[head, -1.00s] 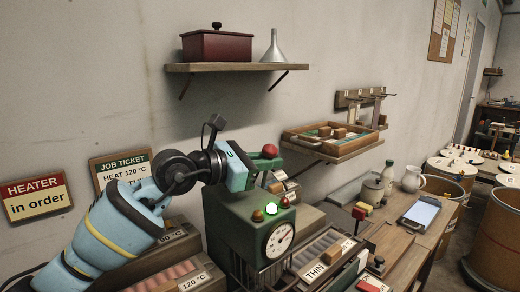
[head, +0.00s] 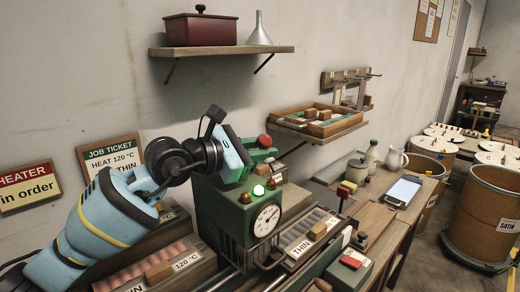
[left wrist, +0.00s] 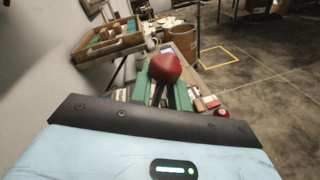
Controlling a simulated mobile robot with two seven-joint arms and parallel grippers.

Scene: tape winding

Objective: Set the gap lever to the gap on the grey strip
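The same red knob (left wrist: 165,68) is ahead of the gripper in the left wrist view, between green parts. My left gripper (head: 250,158) is at the machine's top beside the knob. The job ticket (head: 110,158) reads "HEAT 120 °C" and "THIN". I cannot identify a grey strip. My right gripper is not in view.
A tray labelled THIN (head: 301,247) lies right of the machine, and a box with a red button (head: 351,262) is nearby. Wall shelves (head: 220,50) hang above. A tablet (head: 404,190) and jugs stand farther right. Drums (head: 485,217) stand on the floor.

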